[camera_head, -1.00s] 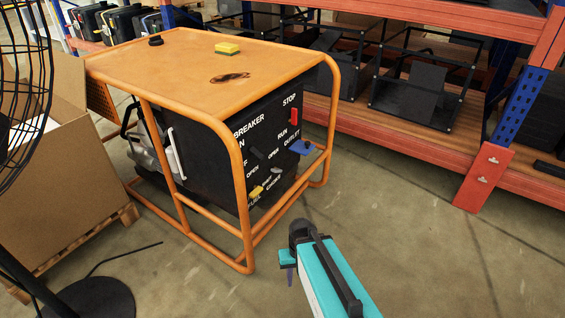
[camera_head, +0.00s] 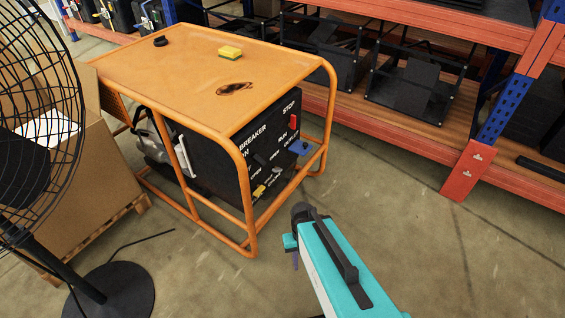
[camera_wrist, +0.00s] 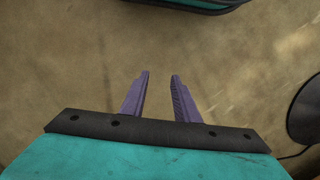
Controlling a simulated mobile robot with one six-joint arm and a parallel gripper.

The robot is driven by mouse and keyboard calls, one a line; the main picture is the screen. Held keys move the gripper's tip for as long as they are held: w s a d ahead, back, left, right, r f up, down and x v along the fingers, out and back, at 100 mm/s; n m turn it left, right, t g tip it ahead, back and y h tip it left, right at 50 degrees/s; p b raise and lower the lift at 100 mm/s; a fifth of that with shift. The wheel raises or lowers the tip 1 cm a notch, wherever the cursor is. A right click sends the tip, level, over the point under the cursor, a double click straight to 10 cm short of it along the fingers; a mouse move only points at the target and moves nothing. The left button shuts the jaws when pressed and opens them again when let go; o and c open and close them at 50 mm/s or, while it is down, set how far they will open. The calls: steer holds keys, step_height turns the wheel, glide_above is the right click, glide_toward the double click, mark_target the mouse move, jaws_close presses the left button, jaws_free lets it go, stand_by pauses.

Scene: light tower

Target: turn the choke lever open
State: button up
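The generator (camera_head: 215,70) has an orange frame and top, with a black control panel (camera_head: 232,165) facing right. A small grey lever (camera_head: 277,171) sits low on the panel beside "OPEN" lettering; it looks like the choke lever, but its label and exact angle are too small to read. A yellow lever (camera_head: 259,191) is lower left of it, above "FUEL". My gripper (camera_head: 295,260) is in front of the generator, apart from the panel. In the wrist view its two purple fingers (camera_wrist: 160,74) stand apart with nothing between them.
A black breaker lever (camera_head: 260,159), a red switch (camera_head: 292,122) and a blue outlet (camera_head: 298,147) share the panel. The orange frame tube (camera_head: 245,190) runs before it. A fan (camera_head: 40,130) and cardboard box (camera_head: 105,165) stand left, shelving (camera_head: 400,100) right. Floor between is clear.

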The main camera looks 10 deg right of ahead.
steer(key=s+r+g+p, duration=0.1)
steer(key=s+r+p, duration=0.7)
steer(key=r+p, duration=0.4)
steer(key=s+r+g+p, duration=0.2)
steer(key=s+r+p, duration=0.5)
steer(key=r+p, duration=0.5)
steer(key=p, duration=0.8)
steer(key=shift+s+r, duration=0.3)
steer(key=shift+s, duration=0.05)
steer(key=shift+o, duration=0.4)
